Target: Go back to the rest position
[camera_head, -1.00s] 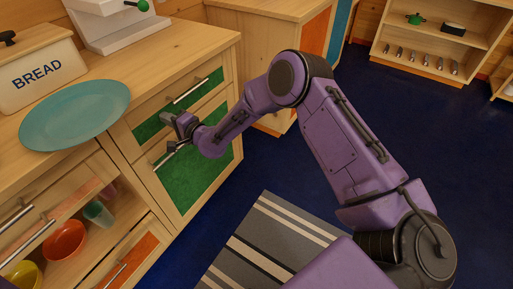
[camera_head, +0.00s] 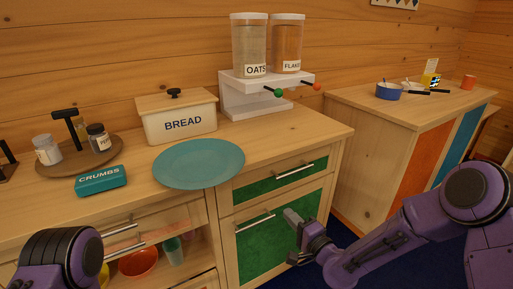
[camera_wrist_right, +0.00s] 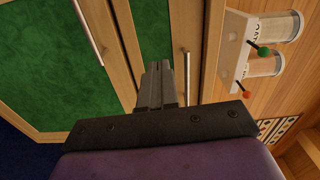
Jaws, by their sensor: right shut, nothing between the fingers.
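My right gripper (camera_head: 292,217) is shut and empty in the head view, in front of the green lower cabinet front (camera_head: 262,250). It is to the right of that front's metal handle (camera_head: 255,223) and below the green drawer (camera_head: 280,178); I cannot tell how close it is to the cabinet. In the right wrist view its two fingers (camera_wrist_right: 162,84) lie together with nothing between them. My left arm shows only as a purple link at the lower left of the head view; the left gripper is not seen.
The wooden counter holds a teal plate (camera_head: 199,163), bread box (camera_head: 180,121), crumbs tin (camera_head: 101,180) and cereal dispenser (camera_head: 262,95). Below it, an open compartment holds an orange bowl (camera_head: 138,263). Another counter (camera_head: 400,104) stands at right. Blue floor (camera_head: 343,236) shows between.

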